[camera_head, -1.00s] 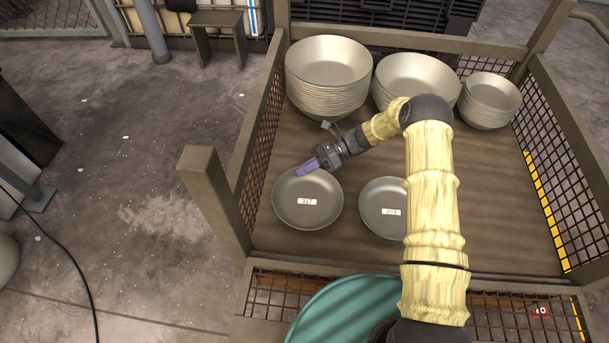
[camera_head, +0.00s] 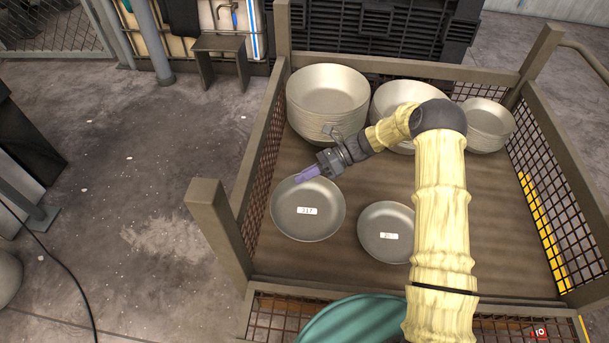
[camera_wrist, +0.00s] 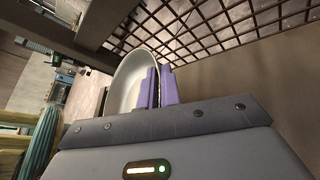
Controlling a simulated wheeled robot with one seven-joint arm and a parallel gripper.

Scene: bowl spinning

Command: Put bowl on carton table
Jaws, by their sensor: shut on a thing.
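My gripper (camera_head: 306,174) is shut on the far rim of a grey bowl (camera_head: 307,226) with a white label reading 317. In the wrist view, the purple fingers of my gripper (camera_wrist: 161,76) pinch the wall of the bowl (camera_wrist: 131,78) between them. The bowl appears lifted slightly above the floor of the mesh-sided crate (camera_head: 480,240), its inside facing up. A second grey bowl (camera_head: 385,245) with a label rests on the crate floor to the right, apart from the held one. I cannot tell which surface is the carton table.
Stacks of pale bowls stand at the back left (camera_head: 328,88), back middle (camera_head: 405,93) and back right (camera_head: 485,120) of the crate. A corner post (camera_head: 207,190) and mesh side (camera_head: 265,145) are close left of the held bowl. A small brown table (camera_head: 221,44) stands beyond; the floor left is mostly clear.

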